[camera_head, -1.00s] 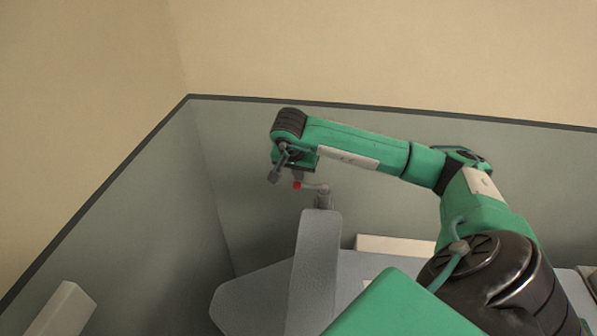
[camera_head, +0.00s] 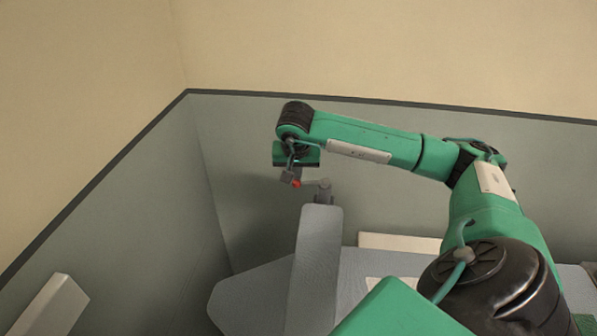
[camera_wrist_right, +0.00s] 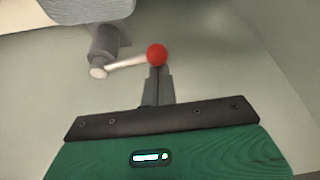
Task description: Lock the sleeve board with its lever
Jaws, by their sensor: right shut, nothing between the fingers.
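The grey sleeve board (camera_head: 316,262) runs away from me above the wider ironing board. At its far end is a grey pivot post (camera_head: 324,191) carrying a thin lever with a red ball knob (camera_head: 296,184). In the right wrist view the lever (camera_wrist_right: 126,63) runs from the post (camera_wrist_right: 106,50) to the red knob (camera_wrist_right: 157,54). My right gripper (camera_head: 292,182) is at the knob. In the wrist view its fingers (camera_wrist_right: 158,72) are shut together with nothing between them, right at the knob; I cannot tell whether they touch it. My left gripper is not in view.
The wide grey ironing board (camera_head: 250,297) lies under the sleeve board. A pale flat block (camera_head: 400,243) sits behind it to the right. A white bar (camera_head: 50,305) stands at the lower left. Grey-green wall panels close off the back and left.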

